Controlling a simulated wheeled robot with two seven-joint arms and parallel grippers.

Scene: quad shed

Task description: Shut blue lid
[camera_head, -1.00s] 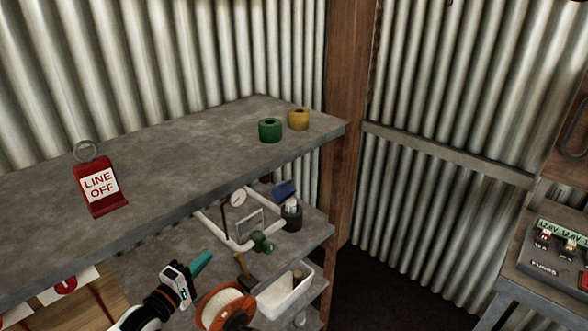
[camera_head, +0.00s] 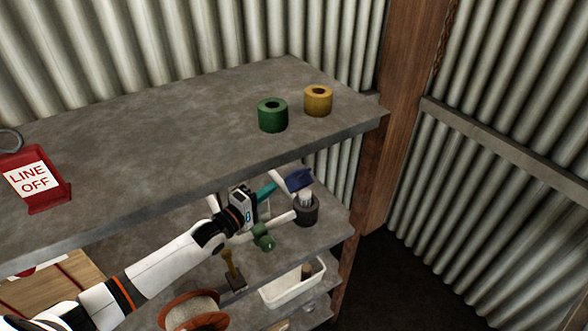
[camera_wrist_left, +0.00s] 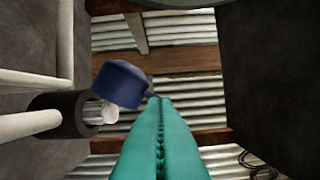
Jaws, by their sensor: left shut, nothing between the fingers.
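The blue lid (camera_head: 299,180) stands open and tilted above a dark round container (camera_head: 306,211) on the middle shelf. Whitish contents show in the container's mouth. My left gripper (camera_head: 268,190) is shut and empty, its teal fingers pointing at the lid from the left. In the left wrist view the lid (camera_wrist_left: 120,84) is just left of the teal fingertips (camera_wrist_left: 157,103), and the dark container (camera_wrist_left: 62,114) lies further left. The fingertips look very near the lid; I cannot tell whether they touch it. My right gripper is not in view.
White pipework with a green valve (camera_head: 263,237) stands beside my left gripper. The upper shelf (camera_head: 180,130) overhangs close above, carrying green (camera_head: 272,116) and yellow (camera_head: 318,101) rolls and a red "LINE OFF" sign (camera_head: 35,180). A white bin (camera_head: 290,287) and spool (camera_head: 193,311) are below.

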